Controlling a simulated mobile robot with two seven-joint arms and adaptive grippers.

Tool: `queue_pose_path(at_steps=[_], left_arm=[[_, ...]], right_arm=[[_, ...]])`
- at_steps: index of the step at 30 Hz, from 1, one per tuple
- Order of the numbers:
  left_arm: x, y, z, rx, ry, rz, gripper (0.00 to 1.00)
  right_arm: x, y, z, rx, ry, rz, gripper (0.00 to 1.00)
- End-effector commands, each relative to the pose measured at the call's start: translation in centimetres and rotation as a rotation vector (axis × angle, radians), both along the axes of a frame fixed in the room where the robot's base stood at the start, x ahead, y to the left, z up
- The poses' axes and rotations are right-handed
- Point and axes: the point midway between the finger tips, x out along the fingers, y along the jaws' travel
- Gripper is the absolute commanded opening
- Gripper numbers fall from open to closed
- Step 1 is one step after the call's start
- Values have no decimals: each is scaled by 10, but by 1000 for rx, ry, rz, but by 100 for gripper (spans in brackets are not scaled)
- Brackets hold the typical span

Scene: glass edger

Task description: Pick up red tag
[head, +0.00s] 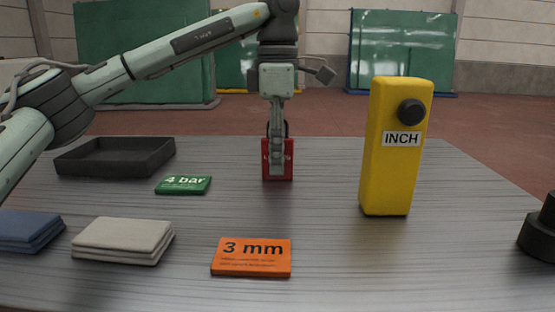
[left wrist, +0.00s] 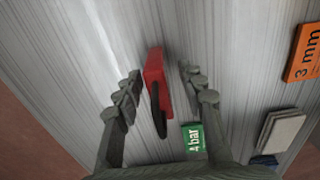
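The red tag (head: 289,160) stands upright on the table in the head view, partly hidden behind my left gripper (head: 277,165). In the left wrist view the red tag (left wrist: 154,68), with a dark loop on it, lies between the two fingers of my left gripper (left wrist: 160,88). The fingers are spread, with a gap on each side of the tag. My right gripper is in neither view.
A green "4 bar" card (head: 183,185) and an empty dark tray (head: 115,158) are left of the tag. A yellow INCH box (head: 391,175) stands to the right. An orange "3 mm" card (head: 251,258), beige cloth (head: 123,240) and blue cloth (head: 28,231) lie nearer.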

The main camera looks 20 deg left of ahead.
Motion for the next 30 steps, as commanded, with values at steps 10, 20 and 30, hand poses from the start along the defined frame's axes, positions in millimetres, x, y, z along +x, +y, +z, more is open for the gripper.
queue_pose_path(at_steps=[10,20,30], left_arm=[[0,0,0,0,0,0,19],[0,0,1,0,0,0,0],[0,0,11,-1,-1,0,0]], right_arm=[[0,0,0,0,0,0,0],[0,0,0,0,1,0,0],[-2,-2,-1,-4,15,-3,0]])
